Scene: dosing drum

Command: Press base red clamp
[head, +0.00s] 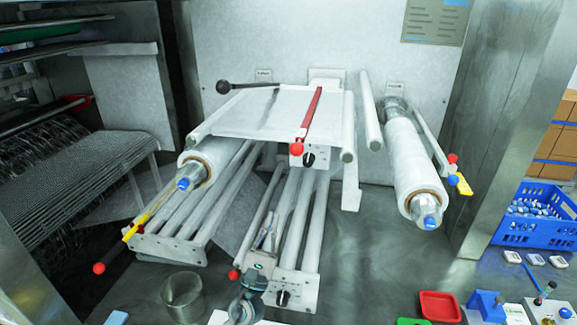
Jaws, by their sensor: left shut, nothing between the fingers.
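The base assembly of pale rollers (318,225) has a metal lever with a red ball end (234,274) on its lower left side. I take this lever to be the base red clamp. My left gripper (268,230) reaches up from the bottom edge, its fingers shut and empty, pointing at the rollers just right of the lever. I cannot tell whether the fingers touch the lever or the rollers. Above, a red bar with a red ball end (298,149) lies across the upper plate. My right gripper is not in view.
A film roll (202,160) stands left and another (413,165) right. A yellow-handled lever (132,232) and a red ball (99,268) are at left. A glass beaker (183,296) stands left of my arm. A blue crate (545,235) and a red tray (439,306) are at right.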

